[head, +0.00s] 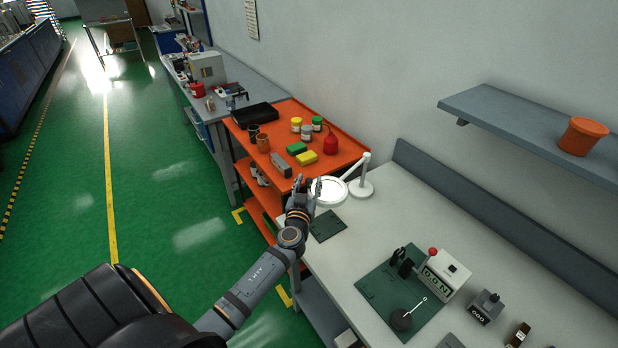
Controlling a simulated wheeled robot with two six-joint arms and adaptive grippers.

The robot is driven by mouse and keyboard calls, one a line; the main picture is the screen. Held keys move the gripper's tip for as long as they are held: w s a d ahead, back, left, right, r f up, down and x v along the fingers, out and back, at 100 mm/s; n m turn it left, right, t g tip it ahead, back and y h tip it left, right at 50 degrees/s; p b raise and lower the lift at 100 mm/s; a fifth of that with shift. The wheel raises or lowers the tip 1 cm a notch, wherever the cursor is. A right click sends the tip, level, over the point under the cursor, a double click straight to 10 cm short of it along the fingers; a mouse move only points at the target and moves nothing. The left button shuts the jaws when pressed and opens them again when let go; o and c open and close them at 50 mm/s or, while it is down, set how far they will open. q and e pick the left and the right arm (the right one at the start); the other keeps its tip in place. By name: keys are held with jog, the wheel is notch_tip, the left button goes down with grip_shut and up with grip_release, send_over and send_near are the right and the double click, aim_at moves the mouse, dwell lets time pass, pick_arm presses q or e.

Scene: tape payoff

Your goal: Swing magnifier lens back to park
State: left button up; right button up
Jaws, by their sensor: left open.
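The magnifier is white: its round lens (328,191) sits at the far left corner of the white bench, above a small dark green mat (327,226). A white arm joins it to an upright post on a round base (361,188) just to its right. My left gripper (308,184) is open at the left rim of the lens; I cannot tell whether it touches the rim. Part of the lens rim is hidden behind the gripper. My right gripper is not in view.
An orange cart (345,150) with cups, jars and blocks adjoins the bench's far end. On the white bench (400,215) a larger green mat (375,290) carries black fixtures beside a white box (446,275). A grey shelf (510,118) with an orange pot (582,136) overhangs the right.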

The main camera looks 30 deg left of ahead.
pick_arm(q)
jog(key=shift+w+a, duration=0.15)
jog(key=shift+w, duration=0.2)
grip_shut()
